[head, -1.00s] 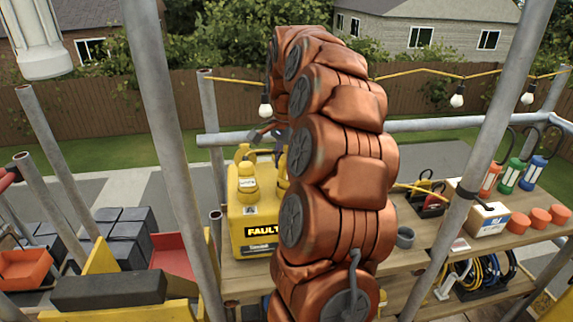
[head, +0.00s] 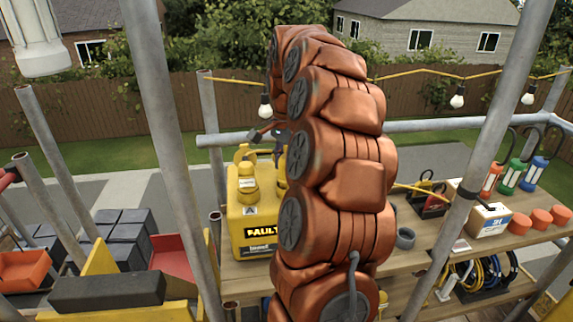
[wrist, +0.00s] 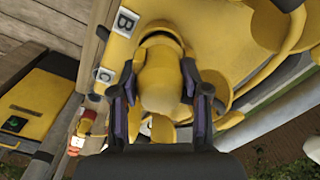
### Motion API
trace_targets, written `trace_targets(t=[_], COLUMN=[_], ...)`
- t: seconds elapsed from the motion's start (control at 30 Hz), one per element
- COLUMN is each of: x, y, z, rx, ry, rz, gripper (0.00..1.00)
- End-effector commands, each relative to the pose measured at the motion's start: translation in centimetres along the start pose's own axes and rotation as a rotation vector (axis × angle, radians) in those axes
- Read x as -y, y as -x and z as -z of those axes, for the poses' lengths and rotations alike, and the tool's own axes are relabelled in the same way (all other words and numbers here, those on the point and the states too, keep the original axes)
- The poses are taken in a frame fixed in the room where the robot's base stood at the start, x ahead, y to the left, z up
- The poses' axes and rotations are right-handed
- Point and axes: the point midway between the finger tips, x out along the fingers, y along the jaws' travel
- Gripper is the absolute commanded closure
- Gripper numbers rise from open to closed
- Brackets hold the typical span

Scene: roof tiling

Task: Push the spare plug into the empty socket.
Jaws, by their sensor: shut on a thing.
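My gripper (wrist: 160,95) is shut on a yellow plug (wrist: 160,72), with dark fingers on both sides of it in the wrist view. Behind the plug is the yellow box (wrist: 120,40), with labels B and C on its face. In the head view the box (head: 240,225) stands on the wooden bench, with label A and a sign beginning "FAULT" on its front. Another yellow plug (head: 249,187) sits upright above label A. My arm hides the box's right side. The empty socket cannot be made out, nor whether the held plug touches the box.
Scaffold poles (head: 172,130) stand close on both sides.

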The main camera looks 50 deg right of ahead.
Motion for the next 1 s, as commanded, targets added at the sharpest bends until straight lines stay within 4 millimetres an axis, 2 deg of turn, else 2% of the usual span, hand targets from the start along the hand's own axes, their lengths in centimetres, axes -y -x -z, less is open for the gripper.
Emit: trace_targets(t=[0.83,0.87,0.93,1.0], x=[0.0,0.0,0.0,0.0], y=[-1.3,-1.2,-1.2,-1.2], z=[0.0,-0.1,-0.1,0.0], rx=[0.0,0.0,0.0,0.0], ry=[0.0,0.0,0.0,0.0], rz=[0.0,0.0,0.0,0.0], gripper=[0.97,0.51,0.44,0.44])
